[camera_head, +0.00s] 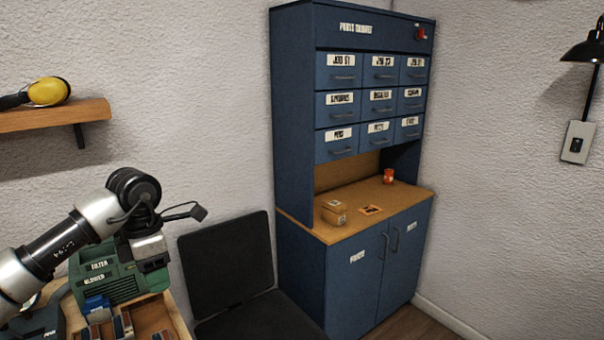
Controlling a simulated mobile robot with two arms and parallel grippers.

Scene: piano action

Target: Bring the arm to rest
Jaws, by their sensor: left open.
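My left arm (62,243) comes in from the left edge, and its wrist bends downward at the black joint. My left gripper (153,266) points down in front of a green box labelled "FILTER BLOWER" (108,280). Its fingers are small and dark here, and it is open. I see nothing held in it. I cannot tell whether it touches the green box. My right gripper is not in view.
A wooden tray (165,312) with small blocks sits below the gripper. A dark chair (228,265) stands to its right. A shelf (50,117) juts out above the arm.

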